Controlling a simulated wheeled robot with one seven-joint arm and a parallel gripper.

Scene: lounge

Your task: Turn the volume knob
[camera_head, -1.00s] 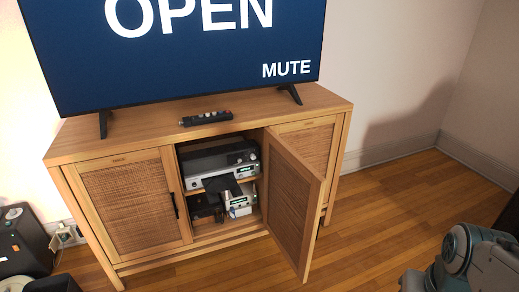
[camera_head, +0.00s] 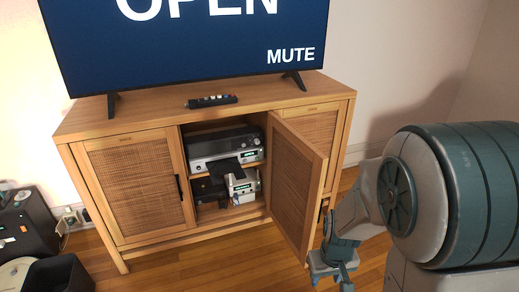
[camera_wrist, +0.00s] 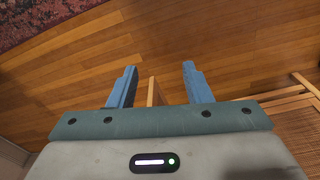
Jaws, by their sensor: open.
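The open cabinet bay holds a silver and black audio unit (camera_head: 225,160) on the upper shelf. A volume knob is too small to make out on either. A wooden edge (camera_wrist: 153,93) shows between the fingers, apparently the door's; contact cannot be told.
A television (camera_head: 190,45) reading "OPEN" and "MUTE" stands on the cabinet top (camera_head: 150,118), with a remote (camera_head: 211,101) in front. Black equipment (camera_head: 30,225) stands at the left. Wooden floor (camera_head: 180,272) lies open before the cabinet. A dark red rug (camera_wrist: 40,20) shows in the wrist view.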

